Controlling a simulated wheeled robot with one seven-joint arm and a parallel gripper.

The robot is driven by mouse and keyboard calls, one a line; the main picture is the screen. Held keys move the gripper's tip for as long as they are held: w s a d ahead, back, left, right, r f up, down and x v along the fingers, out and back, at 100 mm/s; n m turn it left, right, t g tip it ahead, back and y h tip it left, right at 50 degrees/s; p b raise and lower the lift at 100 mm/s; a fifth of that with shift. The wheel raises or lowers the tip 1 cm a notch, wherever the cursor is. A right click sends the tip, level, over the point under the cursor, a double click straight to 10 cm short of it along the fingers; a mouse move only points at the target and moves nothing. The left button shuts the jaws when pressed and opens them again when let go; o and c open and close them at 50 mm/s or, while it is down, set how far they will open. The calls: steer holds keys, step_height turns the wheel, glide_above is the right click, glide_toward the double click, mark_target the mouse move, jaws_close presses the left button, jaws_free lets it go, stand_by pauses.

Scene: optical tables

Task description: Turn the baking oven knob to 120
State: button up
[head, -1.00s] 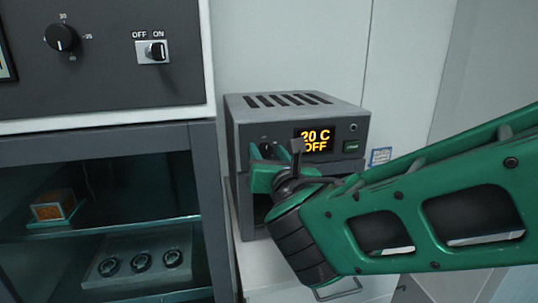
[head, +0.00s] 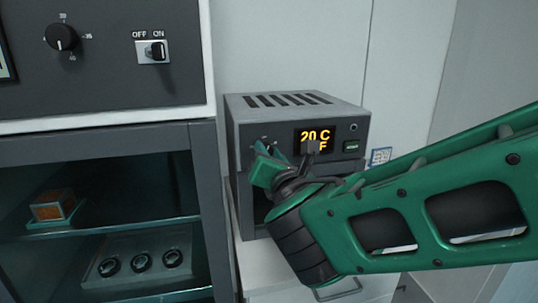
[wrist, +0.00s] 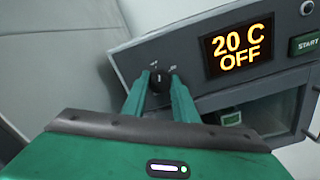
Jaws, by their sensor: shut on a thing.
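The baking oven (head: 246,130) is a grey box with a vented top on the bench. Its display (wrist: 238,45) reads "20 C OFF" in orange. The oven knob (wrist: 157,82) is a small dark dial on the front panel, left of the display. My gripper (wrist: 158,88) is at the panel with its two green fingers on either side of the knob, shut on it. In the head view my gripper (head: 262,152) hides the knob, and part of my wrist covers some of the display's lower line.
A green START button (wrist: 305,43) sits right of the display, with the oven's glass door (wrist: 265,115) below. Left stands a larger cabinet with a black dial (head: 62,37), an OFF/ON switch (head: 153,51) and shelves holding several items.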

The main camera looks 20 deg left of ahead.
steer(key=n, duration=3.3)
steer(key=shift+f+n, duration=0.3)
steer(key=shift+f, duration=0.1)
stand_by(0.5)
steer(key=o, duration=1.1)
steer(key=shift+d, duration=0.1)
steer(key=shift+c, duration=0.2)
steer(key=shift+r, duration=0.1)
